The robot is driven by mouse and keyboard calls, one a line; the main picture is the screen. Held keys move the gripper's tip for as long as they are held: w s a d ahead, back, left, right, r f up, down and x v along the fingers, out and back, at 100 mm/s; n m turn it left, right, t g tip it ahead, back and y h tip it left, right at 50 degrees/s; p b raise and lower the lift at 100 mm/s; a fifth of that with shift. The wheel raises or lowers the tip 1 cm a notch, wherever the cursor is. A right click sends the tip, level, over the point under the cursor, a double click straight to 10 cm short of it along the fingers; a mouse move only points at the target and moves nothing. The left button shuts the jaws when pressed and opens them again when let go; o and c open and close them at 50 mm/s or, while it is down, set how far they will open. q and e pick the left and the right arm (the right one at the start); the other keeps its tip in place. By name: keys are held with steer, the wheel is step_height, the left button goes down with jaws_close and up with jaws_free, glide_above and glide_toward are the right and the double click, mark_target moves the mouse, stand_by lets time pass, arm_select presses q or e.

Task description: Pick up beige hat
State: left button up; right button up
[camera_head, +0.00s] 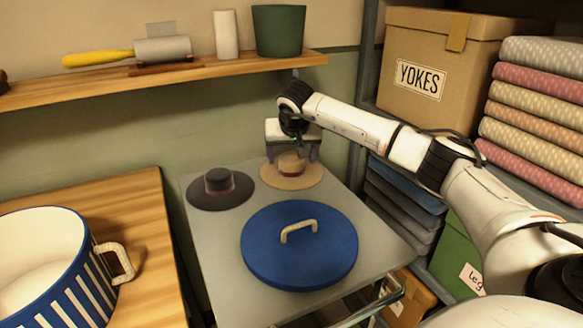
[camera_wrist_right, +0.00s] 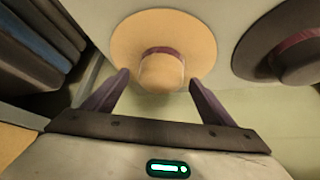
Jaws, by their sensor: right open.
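The beige hat (camera_head: 285,178) has a wide brim and a dark red band and lies on the grey table at the back. In the right wrist view the beige hat (camera_wrist_right: 165,35) shows its brim, with its crown between the fingertips. My right gripper (camera_head: 292,155) is over the hat's crown, fingers pointing down. In the right wrist view my right gripper (camera_wrist_right: 158,80) is open, one finger on each side of the crown. I cannot tell whether the fingers touch the hat. My left gripper is not in view.
A dark hat (camera_head: 219,188) lies just left of the beige one, and a blue lid (camera_head: 299,245) in front. A wooden shelf (camera_head: 215,68) runs above at the back. Stacked folded fabric (camera_head: 535,90) and a YOKES box (camera_head: 430,55) are at the right.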

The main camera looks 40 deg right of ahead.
steer(key=shift+x, duration=1)
steer(key=shift+c, duration=0.2)
steer(key=c, duration=1.1)
steer(key=shift+r, duration=0.15)
